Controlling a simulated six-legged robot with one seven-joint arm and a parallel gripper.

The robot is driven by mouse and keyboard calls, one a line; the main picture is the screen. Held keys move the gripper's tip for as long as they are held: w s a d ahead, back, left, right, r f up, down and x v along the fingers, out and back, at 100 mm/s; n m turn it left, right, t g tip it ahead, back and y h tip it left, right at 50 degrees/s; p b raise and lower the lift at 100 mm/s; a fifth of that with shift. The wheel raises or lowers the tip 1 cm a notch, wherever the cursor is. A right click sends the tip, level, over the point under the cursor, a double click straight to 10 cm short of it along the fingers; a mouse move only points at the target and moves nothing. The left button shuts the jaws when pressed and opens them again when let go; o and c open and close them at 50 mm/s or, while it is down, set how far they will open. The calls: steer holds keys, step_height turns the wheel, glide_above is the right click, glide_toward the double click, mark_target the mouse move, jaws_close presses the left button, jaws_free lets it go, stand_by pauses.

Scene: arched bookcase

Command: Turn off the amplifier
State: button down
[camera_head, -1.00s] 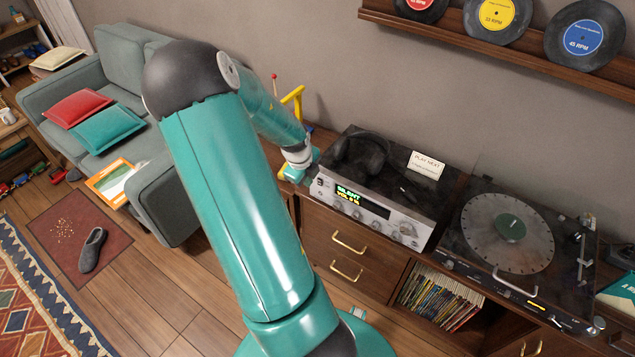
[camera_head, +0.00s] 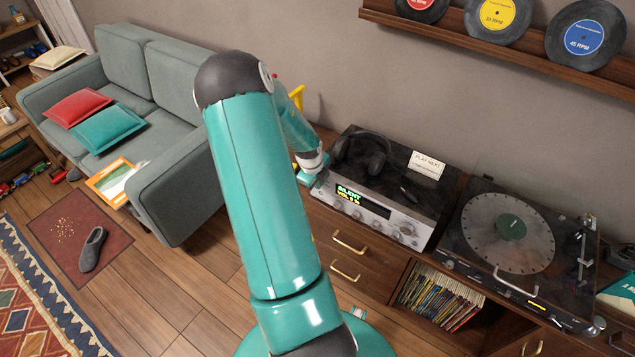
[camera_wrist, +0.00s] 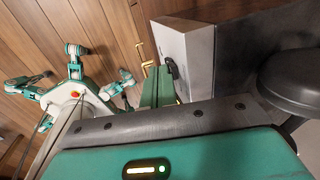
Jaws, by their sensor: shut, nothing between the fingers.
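The amplifier (camera_head: 396,218) stands on the wooden cabinet in the head view, with a silver front, a lit display reading "SILENT" and several knobs. My gripper (camera_head: 307,183) is at the left end of its front, partly hidden by my wrist. In the wrist view my gripper's green fingers (camera_wrist: 160,84) are shut and empty, close beside the amplifier's silver panel (camera_wrist: 199,58). A small black part (camera_wrist: 172,68) on the panel is right by the fingertips. I cannot tell whether they touch it.
Black headphones (camera_head: 362,152) and a "PLAY NEXT" card (camera_head: 426,165) lie on the amplifier. A turntable (camera_head: 510,233) stands to its right. Drawers with brass handles (camera_head: 349,243) are below.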

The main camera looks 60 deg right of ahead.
steer(key=shift+d+f+h, duration=0.15)
steer(key=shift+f+h, duration=0.25)
steer(key=shift+h, duration=0.2)
